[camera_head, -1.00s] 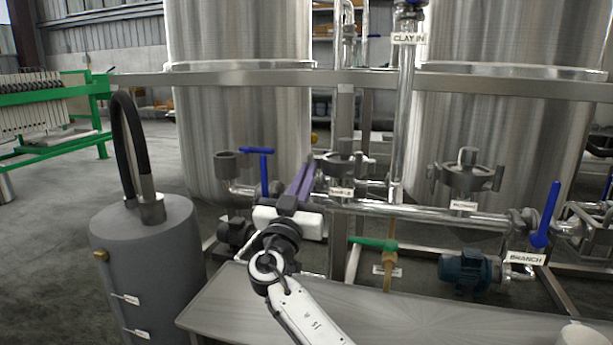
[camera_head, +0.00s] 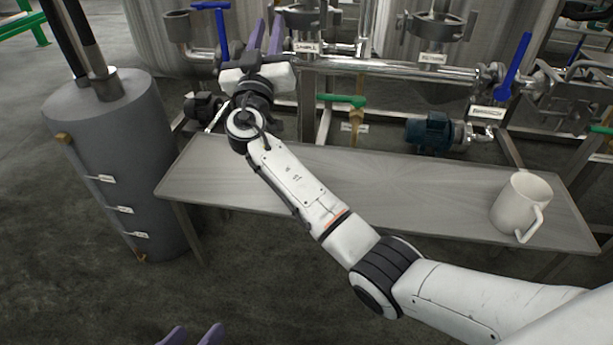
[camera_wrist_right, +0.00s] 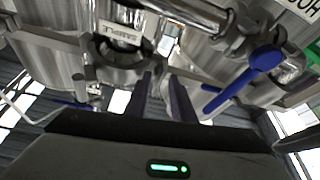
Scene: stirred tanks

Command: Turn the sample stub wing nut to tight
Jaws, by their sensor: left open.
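The sample stub (camera_head: 303,18) carries a dark clamp at the top edge of the head view, above a "SAMPLE" label (camera_head: 306,48). In the right wrist view the dark clamp (camera_wrist_right: 112,70) shows beside the label (camera_wrist_right: 120,32), seen from below. I cannot make out the wing nut clearly. My right gripper (camera_head: 265,36) is just left of the stub, its two purple fingers apart with nothing visible between them. In the wrist view its fingers (camera_wrist_right: 163,95) point up close to the clamp. My left gripper (camera_head: 194,336) shows only its open, empty fingertips at the bottom edge.
A steel bench (camera_head: 400,190) lies below the pipes, with a white mug (camera_head: 520,205) at its right end. A grey cylinder (camera_head: 115,150) with a hose stands left. A blue-handled valve (camera_head: 514,65) and another fitting (camera_head: 436,22) are to the right.

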